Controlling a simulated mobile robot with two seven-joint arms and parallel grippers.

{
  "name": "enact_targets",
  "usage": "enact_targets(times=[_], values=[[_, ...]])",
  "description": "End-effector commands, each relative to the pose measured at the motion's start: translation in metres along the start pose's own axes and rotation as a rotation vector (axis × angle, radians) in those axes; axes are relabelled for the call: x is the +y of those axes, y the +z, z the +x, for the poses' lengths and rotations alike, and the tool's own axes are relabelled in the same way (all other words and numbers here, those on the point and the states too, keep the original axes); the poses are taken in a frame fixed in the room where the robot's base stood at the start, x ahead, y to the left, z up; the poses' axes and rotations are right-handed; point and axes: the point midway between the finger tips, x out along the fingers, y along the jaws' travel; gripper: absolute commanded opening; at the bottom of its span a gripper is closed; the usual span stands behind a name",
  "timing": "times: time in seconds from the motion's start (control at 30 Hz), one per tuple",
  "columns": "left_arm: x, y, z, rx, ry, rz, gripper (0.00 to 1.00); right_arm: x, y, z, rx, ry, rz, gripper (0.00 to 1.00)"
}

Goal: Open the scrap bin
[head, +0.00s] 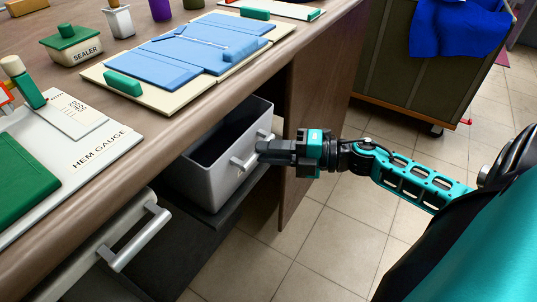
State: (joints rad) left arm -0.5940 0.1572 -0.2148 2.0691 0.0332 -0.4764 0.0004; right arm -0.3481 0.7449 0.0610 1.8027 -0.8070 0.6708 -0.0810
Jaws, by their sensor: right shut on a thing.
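The scrap bin (209,181) is a light grey, box-shaped bin under the wooden counter. It stands pulled part of the way out over a dark shelf, and its dark, empty-looking inside shows from above. Its back part is hidden under the counter. A bar handle (240,166) is on its front face. My right gripper (262,149) comes in from the right and is shut on this handle near its upper end. My left gripper is not in view.
The counter edge (190,121) runs just above the bin. A drawer handle (135,240) juts out at the lower left. A hem gauge board (75,148), a sealer (76,48) and blue folded pieces (150,68) lie on the counter. A cart (400,62) stands behind; tiled floor is free.

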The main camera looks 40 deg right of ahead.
Motion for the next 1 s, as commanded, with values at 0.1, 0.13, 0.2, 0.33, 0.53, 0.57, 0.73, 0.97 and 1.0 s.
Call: enact_targets(times=[0.1, 0.13, 0.2, 0.33, 0.53, 0.57, 0.73, 0.97, 1.0], values=[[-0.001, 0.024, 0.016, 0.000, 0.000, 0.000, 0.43, -0.018, -0.002, -0.005, -0.003, 0.077, -0.026, 0.00], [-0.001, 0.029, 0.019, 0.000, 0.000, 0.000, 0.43, -0.020, -0.003, -0.007, -0.003, 0.098, -0.037, 0.00], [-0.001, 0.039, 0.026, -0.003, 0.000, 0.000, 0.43, -0.025, -0.004, -0.012, -0.004, 0.148, -0.057, 0.00], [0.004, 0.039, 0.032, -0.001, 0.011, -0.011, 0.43, -0.033, -0.008, -0.022, -0.004, 0.239, -0.095, 0.00], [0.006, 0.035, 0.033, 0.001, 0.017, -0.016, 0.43, -0.043, -0.013, -0.034, -0.002, 0.245, -0.101, 0.00], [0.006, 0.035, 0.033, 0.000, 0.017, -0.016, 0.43, -0.045, -0.014, -0.035, -0.001, 0.245, -0.101, 0.00], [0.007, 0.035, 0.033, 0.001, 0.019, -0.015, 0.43, -0.055, -0.016, -0.040, -0.003, 0.240, -0.099, 0.00], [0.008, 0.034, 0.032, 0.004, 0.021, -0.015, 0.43, -0.062, -0.017, -0.042, -0.005, 0.236, -0.099, 0.00], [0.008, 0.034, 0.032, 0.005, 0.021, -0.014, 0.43, -0.062, -0.017, -0.042, -0.005, 0.235, -0.098, 0.00]])
